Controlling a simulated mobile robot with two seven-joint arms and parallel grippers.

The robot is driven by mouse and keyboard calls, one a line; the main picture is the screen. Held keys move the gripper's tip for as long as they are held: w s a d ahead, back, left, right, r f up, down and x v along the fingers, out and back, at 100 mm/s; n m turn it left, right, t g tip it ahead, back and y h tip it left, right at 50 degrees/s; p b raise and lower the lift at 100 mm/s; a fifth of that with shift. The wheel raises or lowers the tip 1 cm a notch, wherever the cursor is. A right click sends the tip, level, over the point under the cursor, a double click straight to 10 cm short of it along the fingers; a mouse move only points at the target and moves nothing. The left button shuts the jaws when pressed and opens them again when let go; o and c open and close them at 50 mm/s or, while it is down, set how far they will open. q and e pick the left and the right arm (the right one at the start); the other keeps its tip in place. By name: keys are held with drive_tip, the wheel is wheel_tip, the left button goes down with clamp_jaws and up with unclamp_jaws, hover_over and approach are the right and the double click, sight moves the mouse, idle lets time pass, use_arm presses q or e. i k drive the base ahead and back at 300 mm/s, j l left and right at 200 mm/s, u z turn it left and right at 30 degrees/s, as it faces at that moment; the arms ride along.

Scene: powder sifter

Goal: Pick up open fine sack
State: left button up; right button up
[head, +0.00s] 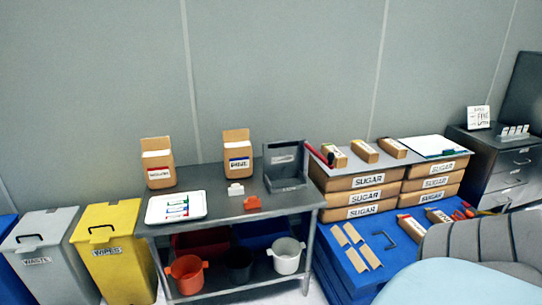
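Two brown open-topped sacks stand upright on the grey metal table (222,212). The left sack (158,163) has a red label strip. The right sack (237,153) has a blue label strip. The label text is too small to read surely, so I cannot tell which sack is the fine one. Both have a raised flap at the back and a pale band near the top. Neither of my grippers is in view, and nothing is seen touching the sacks.
A white tray (154,214) with labelled cards lies before the left sack. A grey open bin (284,184) stands right of the right sack. Small white and orange items lie between. SUGAR sacks (368,182) are stacked at right. A grey chair (470,238) stands at lower right.

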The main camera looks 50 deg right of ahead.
sight(238, 155)
drive_tip(key=z, duration=1.45)
drive_tip(key=i+u, duration=0.1)
drive_tip(key=u, duration=0.5)
drive_tip(key=i+l+u, duration=0.85)
drive_tip(key=k+j, duration=0.05)
drive_tip(key=j, duration=0.05)
